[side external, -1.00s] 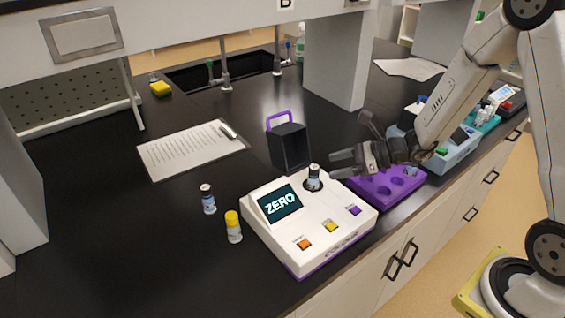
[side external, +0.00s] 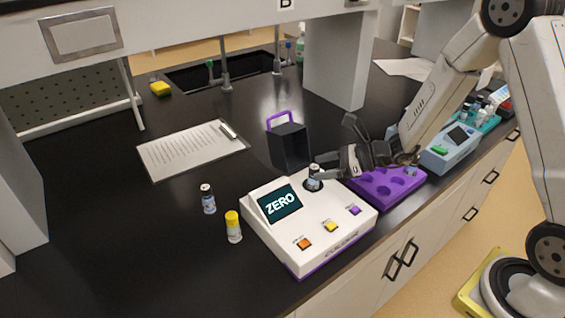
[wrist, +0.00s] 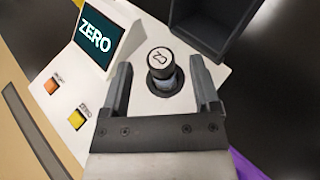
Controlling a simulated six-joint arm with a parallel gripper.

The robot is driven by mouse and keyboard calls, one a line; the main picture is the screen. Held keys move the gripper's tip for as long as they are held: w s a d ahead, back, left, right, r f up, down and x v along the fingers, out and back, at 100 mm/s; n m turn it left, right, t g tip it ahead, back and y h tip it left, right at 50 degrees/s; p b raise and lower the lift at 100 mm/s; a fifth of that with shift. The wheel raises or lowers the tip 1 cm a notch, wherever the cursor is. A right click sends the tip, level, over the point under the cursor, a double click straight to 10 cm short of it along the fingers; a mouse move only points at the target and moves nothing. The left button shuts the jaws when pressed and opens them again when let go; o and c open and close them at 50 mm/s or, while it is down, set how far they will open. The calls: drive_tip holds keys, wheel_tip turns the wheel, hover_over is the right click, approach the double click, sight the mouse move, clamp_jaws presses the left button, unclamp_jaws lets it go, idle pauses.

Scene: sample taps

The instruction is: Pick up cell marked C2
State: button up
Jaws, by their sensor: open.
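The meter (side external: 335,243) has a screen reading ZERO. My gripper (side external: 325,172) is open at the vial. In the wrist view my gripper (wrist: 160,66) has one finger on each side of the vial, with gaps showing between fingers and cap.
A dark box with a purple handle (side external: 289,147) stands just behind the meter. A purple rack (side external: 385,190) lies to its right, under my wrist. A clipboard (side external: 190,152) lies farther back.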

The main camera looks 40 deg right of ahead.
drive_tip(key=shift+x, duration=2.2)
clamp_jaws()
